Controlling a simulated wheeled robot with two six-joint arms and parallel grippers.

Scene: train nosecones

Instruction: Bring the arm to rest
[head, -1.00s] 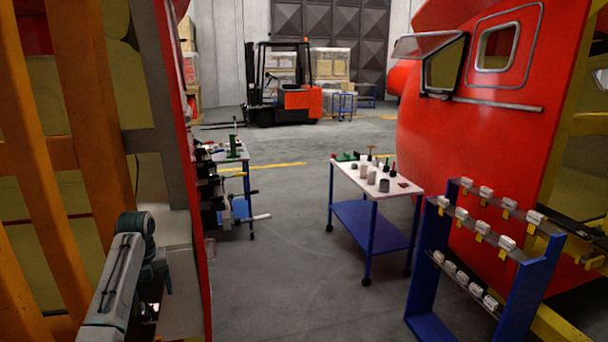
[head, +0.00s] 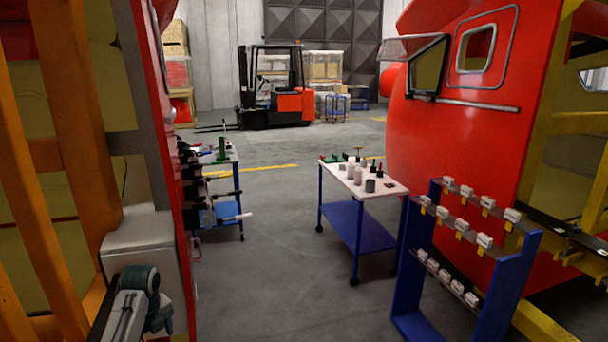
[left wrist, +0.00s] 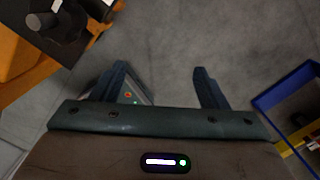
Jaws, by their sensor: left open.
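My left arm (head: 135,305) comes in at the lower left of the head view, next to the orange frame and the red nosecone panel. Its gripper does not show clearly there. In the left wrist view my left gripper (left wrist: 163,85) points over grey floor. Its two dark fingers are wide apart, with nothing held between them. My right gripper is in neither view.
An orange frame (head: 66,120) and white box (head: 140,245) stand close to my arm. A white-topped trolley (head: 350,178) with parts and a blue rack (head: 410,280) stand right, before a red nosecone (head: 440,130). The middle floor (head: 270,260) is clear; a forklift (head: 275,100) stands behind.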

